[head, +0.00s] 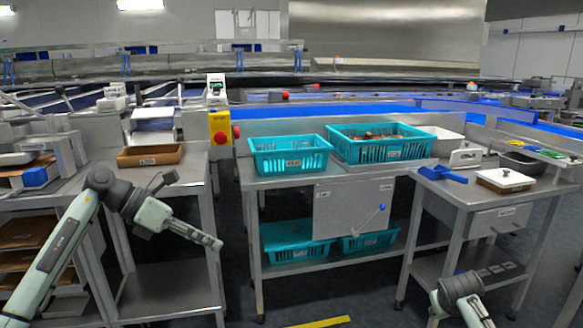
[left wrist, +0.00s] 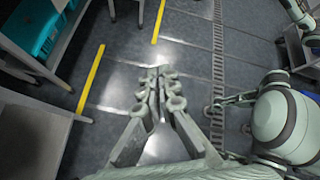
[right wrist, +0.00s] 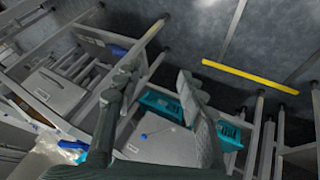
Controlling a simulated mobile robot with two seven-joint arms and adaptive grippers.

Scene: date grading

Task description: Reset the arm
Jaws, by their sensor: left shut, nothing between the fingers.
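My left arm comes in from the left in the head view. Its gripper (head: 212,241) hangs in front of the left steel table, below the tabletop and clear of it. In the left wrist view the two fingers of the left gripper (left wrist: 160,84) are together with nothing between them, over bare floor. In the right wrist view the fingers of my right gripper (right wrist: 156,82) are spread wide apart and hold nothing. Part of my right arm (head: 462,294) shows at the lower right of the head view, in front of the right table.
Two teal baskets (head: 292,170) (head: 345,152) stand on the middle table (head: 262,183), with more teal crates on its lower shelf. A brown tray (head: 150,162) lies on the left table. A blue scoop (head: 443,175) lies on the right table. Floor with yellow tape (head: 322,322) is open in front.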

